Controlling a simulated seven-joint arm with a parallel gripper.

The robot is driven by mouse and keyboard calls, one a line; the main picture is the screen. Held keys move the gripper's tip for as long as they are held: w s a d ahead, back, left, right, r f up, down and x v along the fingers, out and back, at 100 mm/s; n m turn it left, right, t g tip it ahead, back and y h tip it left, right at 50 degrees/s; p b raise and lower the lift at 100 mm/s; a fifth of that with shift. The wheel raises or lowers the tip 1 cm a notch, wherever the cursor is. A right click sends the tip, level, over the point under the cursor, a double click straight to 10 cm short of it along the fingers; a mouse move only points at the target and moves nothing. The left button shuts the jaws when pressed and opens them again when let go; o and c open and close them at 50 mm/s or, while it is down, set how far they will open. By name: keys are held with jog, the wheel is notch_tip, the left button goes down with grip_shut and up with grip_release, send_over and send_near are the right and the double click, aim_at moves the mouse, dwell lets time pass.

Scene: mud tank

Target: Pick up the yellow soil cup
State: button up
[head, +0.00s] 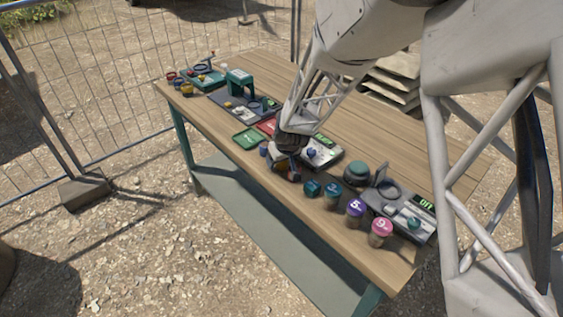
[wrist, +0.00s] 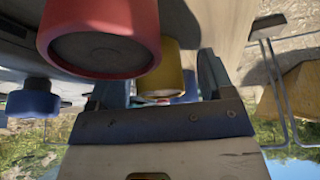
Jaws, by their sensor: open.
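A yellow cup (wrist: 180,68) shows in the wrist view between the two fingers of my open gripper (wrist: 165,85). The fingers stand on either side of it; I cannot tell whether they touch it. In the head view my gripper (head: 286,167) is low over the front edge of the table, and it largely hides what is between its fingers. A large red cup (wrist: 100,40) is close to the camera in the wrist view and overlaps part of the yellow cup.
A blue object (wrist: 35,98) is at the left of the wrist view. Along the table's front edge (head: 240,165) stand a teal cup (head: 312,188), a purple cup (head: 355,208) and a pink cup (head: 380,230). A green tray (head: 248,139) lies left of my gripper. The back right tabletop is clear.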

jog(key=c, duration=1)
jog(key=shift+r, duration=5)
jog(key=shift+w, duration=0.1)
jog(key=w+d, duration=0.2)
jog(key=w, duration=0.3)
jog(key=w+d, duration=0.2)
jog(key=w, duration=0.4)
jog(key=w+d+r, duration=0.1)
jog(key=w+d, duration=0.1)
jog(key=w, duration=0.3)
jog(key=shift+w, duration=0.3)
